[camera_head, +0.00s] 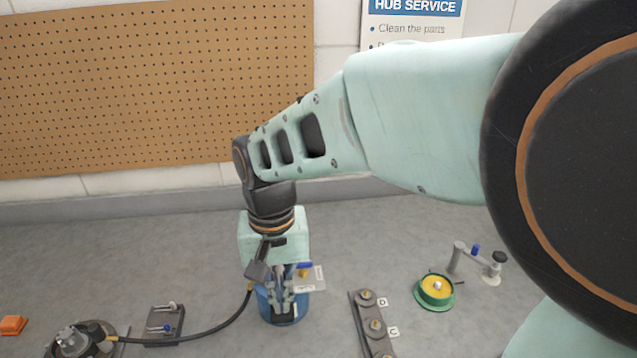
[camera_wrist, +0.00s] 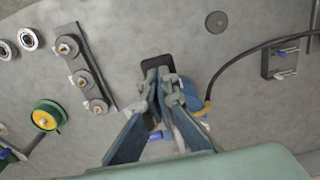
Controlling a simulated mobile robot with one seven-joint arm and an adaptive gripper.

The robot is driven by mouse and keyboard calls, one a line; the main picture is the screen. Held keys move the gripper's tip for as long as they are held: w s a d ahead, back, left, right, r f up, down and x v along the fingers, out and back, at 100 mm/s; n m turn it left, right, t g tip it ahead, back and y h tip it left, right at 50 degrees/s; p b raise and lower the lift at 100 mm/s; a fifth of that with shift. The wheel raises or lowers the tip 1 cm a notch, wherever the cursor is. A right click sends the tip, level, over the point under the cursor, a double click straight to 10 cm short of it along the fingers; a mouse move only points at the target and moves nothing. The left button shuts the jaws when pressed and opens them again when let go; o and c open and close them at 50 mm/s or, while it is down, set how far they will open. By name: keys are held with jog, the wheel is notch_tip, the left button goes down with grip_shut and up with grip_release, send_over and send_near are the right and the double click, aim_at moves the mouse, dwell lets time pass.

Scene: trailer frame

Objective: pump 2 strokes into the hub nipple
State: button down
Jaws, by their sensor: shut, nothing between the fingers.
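A blue grease pump (camera_head: 281,312) stands on the grey bench, mostly hidden by my arm and gripper. A black pad-like part (camera_wrist: 158,63), perhaps its handle, shows just beyond my fingertips in the wrist view. My gripper (camera_head: 284,290) is shut and empty, pointing down over the pump. In the wrist view my gripper (camera_wrist: 166,84) has its fingertips close to the black part; I cannot tell whether they touch. A black hose (camera_head: 205,330) curves left from the pump to the hub (camera_head: 75,341) at the lower left edge. The nipple itself is not clear.
A small dark plate with bolts (camera_head: 165,327) lies beside the hose. Right of the pump are a dark strip with several knobs (camera_head: 372,325), a green and yellow round part (camera_head: 435,291) and a grey stand (camera_head: 458,258). An orange block (camera_head: 13,325) lies far left. A pegboard (camera_head: 150,90) hangs behind.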

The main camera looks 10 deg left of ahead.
jog(key=shift+f+b, duration=0.35)
jog(key=shift+f, duration=0.8)
jog(key=shift+w+a+r+p, duration=0.1)
jog(key=shift+w+r+p, duration=0.1)
jog(key=shift+r+p, duration=0.9)
jog(key=shift+w+r+p, duration=0.25)
jog(key=shift+r+p, duration=0.55)
jog(key=shift+r, duration=0.55)
jog(key=shift+w+a+r+p, duration=0.1)
jog(key=shift+w+r+p, duration=0.1)
jog(key=shift+r+p, duration=0.9)
jog(key=shift+s+d+f+b, duration=0.1)
jog(key=shift+s+f+b, duration=0.1)
jog(key=shift+f+b, duration=0.35)
jog(key=shift+s+f+b, duration=0.15)
jog(key=shift+f+b, duration=0.35)
jog(key=shift+f, duration=0.1)
